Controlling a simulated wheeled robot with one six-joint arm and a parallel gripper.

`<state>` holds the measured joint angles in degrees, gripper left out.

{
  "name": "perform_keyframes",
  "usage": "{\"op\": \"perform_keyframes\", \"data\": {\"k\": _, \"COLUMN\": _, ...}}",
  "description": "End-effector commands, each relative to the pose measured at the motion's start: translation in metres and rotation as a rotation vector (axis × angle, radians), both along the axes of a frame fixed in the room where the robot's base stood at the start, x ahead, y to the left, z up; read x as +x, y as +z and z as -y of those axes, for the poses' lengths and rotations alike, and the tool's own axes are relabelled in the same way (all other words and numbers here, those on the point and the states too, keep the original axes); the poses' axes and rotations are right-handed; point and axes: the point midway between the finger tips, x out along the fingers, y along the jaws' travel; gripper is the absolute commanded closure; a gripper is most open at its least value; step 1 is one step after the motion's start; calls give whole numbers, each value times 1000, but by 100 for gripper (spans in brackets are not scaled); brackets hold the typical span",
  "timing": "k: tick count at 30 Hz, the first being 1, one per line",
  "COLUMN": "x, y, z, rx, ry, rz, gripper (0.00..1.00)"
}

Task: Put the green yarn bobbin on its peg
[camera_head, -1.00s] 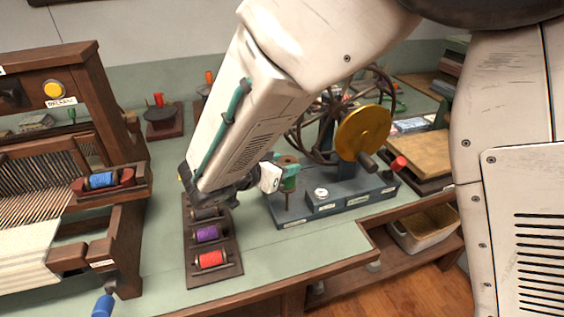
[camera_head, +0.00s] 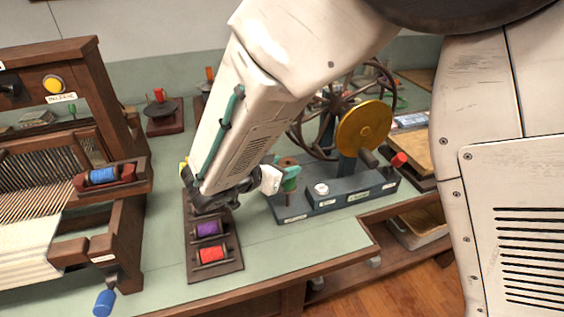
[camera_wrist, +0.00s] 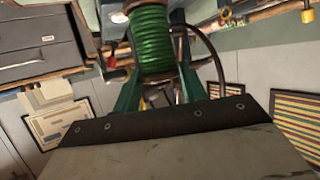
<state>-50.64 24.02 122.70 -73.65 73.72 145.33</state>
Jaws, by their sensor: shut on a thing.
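The green yarn bobbin (camera_wrist: 152,42) is between my gripper's green fingers (camera_wrist: 155,85) in the wrist view, its wound yarn clear and its top end cut off by the frame. In the head view my gripper (camera_head: 285,180) is shut beside the winder's near left end, and its fingers hide most of the bobbin. A brown round end shows just above the fingers and a brown stem below them; I cannot tell whether these belong to the bobbin or the winder. The dark bobbin rack (camera_head: 231,262) holds a purple bobbin (camera_head: 208,229) and a red bobbin (camera_head: 211,254); my arm covers its far part.
The winder's dark base (camera_head: 330,203) carries a spoked wheel and a yellow disc (camera_head: 364,127). A loom (camera_head: 120,220) with a blue bobbin (camera_head: 102,176) stands at left. The green tabletop (camera_head: 280,255) is clear in front. Below the table's right edge is a tray (camera_head: 415,232).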

Motion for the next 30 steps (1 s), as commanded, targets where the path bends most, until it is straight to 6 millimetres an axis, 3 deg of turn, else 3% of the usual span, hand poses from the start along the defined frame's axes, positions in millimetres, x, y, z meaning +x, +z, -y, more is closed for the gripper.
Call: {"op": "perform_keyframes", "data": {"k": 30, "x": 0, "y": -41, "z": 0, "rx": -1, "ry": -1, "rz": -1, "gripper": 80}}
